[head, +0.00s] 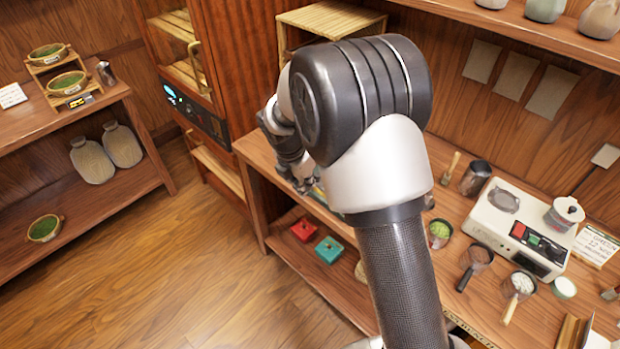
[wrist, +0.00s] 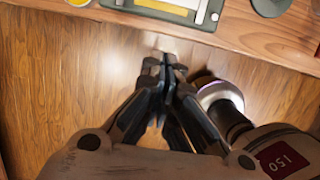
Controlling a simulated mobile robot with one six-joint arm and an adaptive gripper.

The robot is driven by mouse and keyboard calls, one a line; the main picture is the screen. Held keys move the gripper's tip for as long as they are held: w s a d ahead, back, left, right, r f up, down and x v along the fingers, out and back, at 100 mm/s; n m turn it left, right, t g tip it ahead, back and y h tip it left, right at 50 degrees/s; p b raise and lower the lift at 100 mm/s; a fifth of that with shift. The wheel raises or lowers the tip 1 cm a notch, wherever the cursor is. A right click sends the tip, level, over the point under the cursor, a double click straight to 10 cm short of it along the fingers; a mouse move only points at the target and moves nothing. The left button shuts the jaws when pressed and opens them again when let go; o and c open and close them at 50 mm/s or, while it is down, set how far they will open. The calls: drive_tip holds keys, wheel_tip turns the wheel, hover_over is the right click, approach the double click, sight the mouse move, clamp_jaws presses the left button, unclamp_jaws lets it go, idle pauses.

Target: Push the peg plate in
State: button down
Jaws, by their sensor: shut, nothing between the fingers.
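My gripper (wrist: 166,62) is shut and empty, its fingertips together in the middle of the wrist view. Beyond the fingertips, at the top edge of the wrist view, a grey-green framed piece with a pale metal bar (wrist: 170,7) lies on a wooden top and is cut off by the frame. I cannot tell whether it is or holds the peg plate. A gap shows between the fingertips and this piece. In the head view my gripper (head: 302,176) is small and dark by the counter's left part, and my arm hides much of the counter there.
A red box (head: 304,229) and a teal box (head: 329,249) sit on the lower shelf. Open floor (head: 170,270) lies at left.

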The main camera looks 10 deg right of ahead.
sight(322, 200)
drive_tip(key=b+x, duration=0.1)
drive_tip(key=x, duration=0.2)
drive_tip(key=w+d+b+x, duration=0.1)
drive_tip(key=x, duration=0.3)
drive_tip(key=d+b+x, duration=0.1)
drive_tip(key=b+x, duration=0.1)
drive_tip(key=x, duration=0.1)
drive_tip(key=shift+w+d+f, duration=0.1)
drive_tip(key=shift+w+d, duration=0.05)
drive_tip(key=shift+w, duration=0.1)
drive_tip(key=shift+w+d, duration=0.35)
drive_tip(key=shift+d, duration=0.2)
